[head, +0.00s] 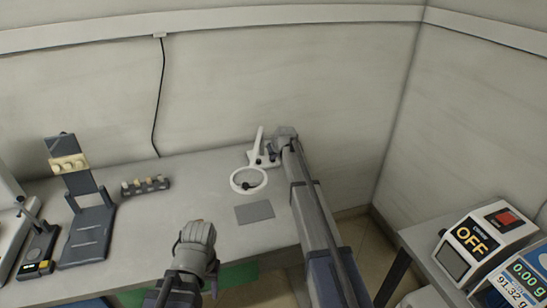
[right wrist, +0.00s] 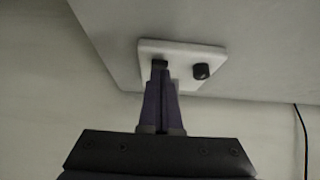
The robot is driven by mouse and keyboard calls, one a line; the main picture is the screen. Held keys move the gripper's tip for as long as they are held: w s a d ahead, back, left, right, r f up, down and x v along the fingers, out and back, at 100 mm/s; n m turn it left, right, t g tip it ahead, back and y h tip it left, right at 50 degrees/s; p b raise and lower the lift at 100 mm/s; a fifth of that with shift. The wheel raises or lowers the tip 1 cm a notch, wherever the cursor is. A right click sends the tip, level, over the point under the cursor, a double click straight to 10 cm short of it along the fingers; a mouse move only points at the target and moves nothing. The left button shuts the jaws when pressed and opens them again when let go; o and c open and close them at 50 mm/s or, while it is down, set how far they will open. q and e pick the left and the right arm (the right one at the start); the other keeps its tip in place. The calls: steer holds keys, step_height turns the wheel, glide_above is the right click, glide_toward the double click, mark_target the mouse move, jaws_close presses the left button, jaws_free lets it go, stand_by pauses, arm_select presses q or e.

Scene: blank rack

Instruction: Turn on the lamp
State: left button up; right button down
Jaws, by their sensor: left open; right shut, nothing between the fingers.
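The lamp (head: 248,180) is a white ring on an arm, standing on the table near its right end. Its white base (right wrist: 185,54) shows in the right wrist view with a dark round knob (right wrist: 201,71) on it. My right gripper (head: 268,156) is shut and empty at the base. In the right wrist view its fingertips (right wrist: 160,66) overlap the base, to the left of the knob and apart from it. I cannot tell whether they touch the base. No light shows from the ring. My left gripper (head: 197,255) is open, low at the table's front edge, its fingers mostly hidden.
A grey pad (head: 254,212) lies in front of the lamp. A rack of small pieces (head: 145,186) and a dark stand (head: 88,225) are on the left. A device reading OFF (head: 478,235) stands on a separate table at right. The table's middle is mostly clear.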

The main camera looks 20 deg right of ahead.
steer(key=shift+s+f+t+b, duration=0.3)
steer(key=shift+s+f+b, duration=0.05)
steer(key=shift+f+b, duration=0.35)
steer(key=shift+w+r, duration=0.15)
steer(key=shift+r, duration=0.25)
arm_select(q)
steer(key=shift+f, duration=0.85)
steer(key=shift+r+p, duration=0.4)
steer(key=shift+p, duration=0.25)
arm_select(e)
steer(key=shift+w+r, duration=0.35)
steer(key=shift+w, duration=0.4)
arm_select(q)
steer(key=shift+r, duration=0.1)
arm_select(e)
steer(key=shift+r, duration=0.1)
